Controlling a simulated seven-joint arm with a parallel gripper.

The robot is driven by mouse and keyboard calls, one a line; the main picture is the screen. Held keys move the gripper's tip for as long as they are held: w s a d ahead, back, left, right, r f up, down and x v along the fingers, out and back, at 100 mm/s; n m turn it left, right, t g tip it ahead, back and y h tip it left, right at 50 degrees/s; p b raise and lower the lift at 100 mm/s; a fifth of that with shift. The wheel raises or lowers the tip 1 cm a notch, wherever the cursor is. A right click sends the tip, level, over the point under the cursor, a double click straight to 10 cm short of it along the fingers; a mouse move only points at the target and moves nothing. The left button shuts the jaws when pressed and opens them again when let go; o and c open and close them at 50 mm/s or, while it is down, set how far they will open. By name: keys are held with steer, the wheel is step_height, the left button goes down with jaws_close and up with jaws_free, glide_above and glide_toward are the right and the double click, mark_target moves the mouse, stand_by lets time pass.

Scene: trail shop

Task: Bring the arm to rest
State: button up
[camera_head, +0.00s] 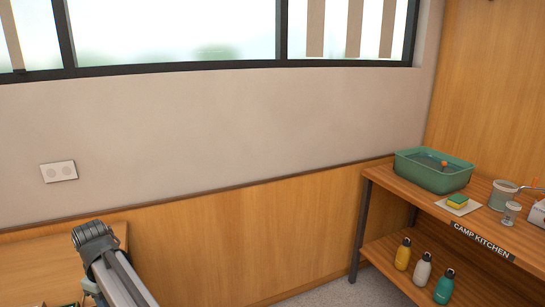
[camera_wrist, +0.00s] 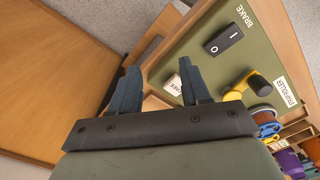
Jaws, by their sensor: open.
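My gripper (camera_wrist: 160,92) shows in the wrist view with its two dark fingers apart and nothing between them. It is in front of a green panel (camera_wrist: 205,70) and seems apart from it, though the exact gap is hard to tell. In the head view part of my arm shows at the lower left; the gripper itself cannot be made out there.
The panel bears a black rocker switch (camera_wrist: 223,38) marked BRAKE and a black-and-yellow crank (camera_wrist: 258,84). Spools (camera_wrist: 267,128) lie beyond it. In the head view a wooden shelf (camera_head: 386,178) at right holds a green basin (camera_head: 420,173), a sponge (camera_head: 457,200) and several bottles below.

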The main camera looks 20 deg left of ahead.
steer(key=w+d+f+m, duration=0.2)
steer(key=w+d+f, duration=0.3)
steer(key=w+d, duration=0.35)
steer(key=w+d+f+m, duration=0.3)
steer(key=w+d+f, duration=0.3)
steer(key=d, duration=0.4)
steer(key=w+d+f+m, duration=0.2)
steer(key=w+d+f, duration=0.3)
steer(key=w+d, duration=0.45)
steer(key=w+d+f+m, duration=0.1)
steer(key=d+f+m, duration=0.25)
steer(key=d, duration=0.75)
steer(key=w+d+f+m, duration=0.15)
steer(key=d+f, duration=0.25)
steer(key=d, duration=0.8)
steer(key=d+f+m, duration=0.3)
steer(key=d+f, duration=0.1)
steer(key=d, duration=0.7)
steer(key=s+d+f+m, duration=0.2)
steer(key=d, duration=0.5)
steer(key=s+d+f+m, duration=0.1)
steer(key=s+d+m, duration=0.15)
steer(key=d, duration=0.35)
steer(key=s+f+g, duration=0.3)
steer(key=s+f, duration=0.7)
steer(key=s, duration=0.5)
steer(key=s+f+g, duration=0.3)
steer(key=s+f, duration=0.7)
steer(key=s, duration=0.5)
steer(key=shift+f+g, duration=0.4)
